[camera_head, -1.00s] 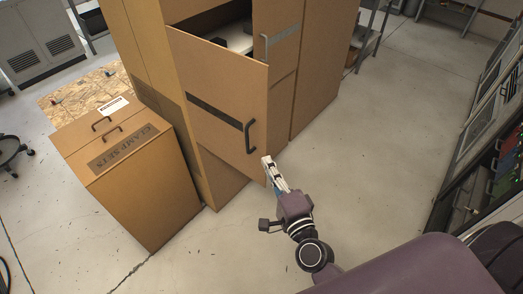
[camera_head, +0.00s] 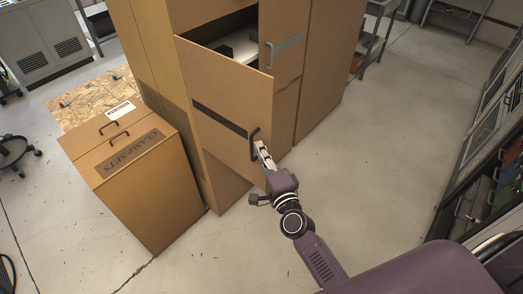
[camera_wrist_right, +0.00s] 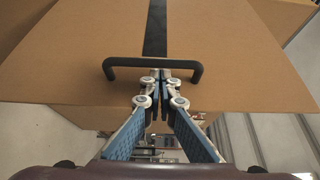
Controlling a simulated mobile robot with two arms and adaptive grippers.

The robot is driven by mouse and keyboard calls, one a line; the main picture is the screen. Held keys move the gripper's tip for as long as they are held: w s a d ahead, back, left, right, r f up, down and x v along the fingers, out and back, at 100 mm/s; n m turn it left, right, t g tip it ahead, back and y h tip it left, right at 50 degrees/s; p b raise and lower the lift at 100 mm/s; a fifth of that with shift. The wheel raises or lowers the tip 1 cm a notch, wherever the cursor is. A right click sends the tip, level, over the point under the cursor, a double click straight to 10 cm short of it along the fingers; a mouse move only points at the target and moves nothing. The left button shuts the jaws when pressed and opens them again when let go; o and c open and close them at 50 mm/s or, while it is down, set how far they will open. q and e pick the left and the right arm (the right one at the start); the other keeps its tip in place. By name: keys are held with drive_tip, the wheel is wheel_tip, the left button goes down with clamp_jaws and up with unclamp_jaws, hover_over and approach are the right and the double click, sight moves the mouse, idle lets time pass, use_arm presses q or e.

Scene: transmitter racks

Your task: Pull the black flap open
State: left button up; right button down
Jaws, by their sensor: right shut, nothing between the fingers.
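The flap (camera_head: 225,90) is a brown panel with a black stripe (camera_head: 218,118) on the front of a tall brown cabinet. It leans outward, with a dark gap above its top edge. A black bar handle (camera_head: 252,147) is fixed near its right side, and the handle also shows in the right wrist view (camera_wrist_right: 120,64). My right gripper (camera_head: 262,147) is at the handle, its fingers shut and empty. In the right wrist view the fingertips (camera_wrist_right: 161,76) are at the middle of the bar; whether they touch it or reach behind it I cannot tell. My left gripper is out of view.
A brown box labelled "CLAMP SETS" (camera_head: 150,195) stands left of the cabinet. Another cabinet door with a grey handle (camera_head: 269,55) is right of the flap. Racks (camera_head: 490,160) line the right side. The floor (camera_head: 370,150) between is clear.

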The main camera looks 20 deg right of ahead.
drive_tip(key=s+a, duration=0.3)
drive_tip(key=a, duration=0.5)
drive_tip(key=shift+p, duration=0.35)
drive_tip(key=shift+a, duration=0.1)
